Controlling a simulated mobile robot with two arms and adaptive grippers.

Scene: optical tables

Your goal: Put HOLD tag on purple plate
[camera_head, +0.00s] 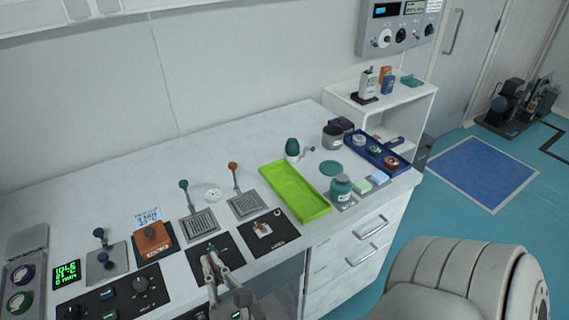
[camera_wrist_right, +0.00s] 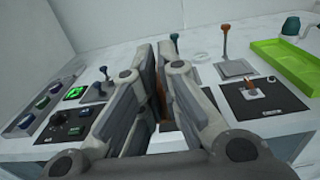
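I cannot make out the word HOLD on any tag. A small white card with dark print (camera_head: 147,217) stands behind an orange box on the bench in the head view. I cannot single out a purple plate; a small dark purple block (camera_head: 341,124) is at the bench's back right. My right gripper (camera_head: 211,256) is over a black plate (camera_head: 196,262) near the front edge, hiding part of it. In the wrist view, its fingers (camera_wrist_right: 160,70) are close together with an orange-brown strip visible between them; whether it is gripped or behind is unclear. My left gripper is out of view.
Levers (camera_head: 184,186) and an orange-handled one (camera_head: 233,167) stand behind the gripper. The orange box (camera_head: 153,241) is to its left, and a second black plate (camera_head: 281,238) to its right. A green tray (camera_head: 298,193) and jars (camera_head: 341,188) are farther right.

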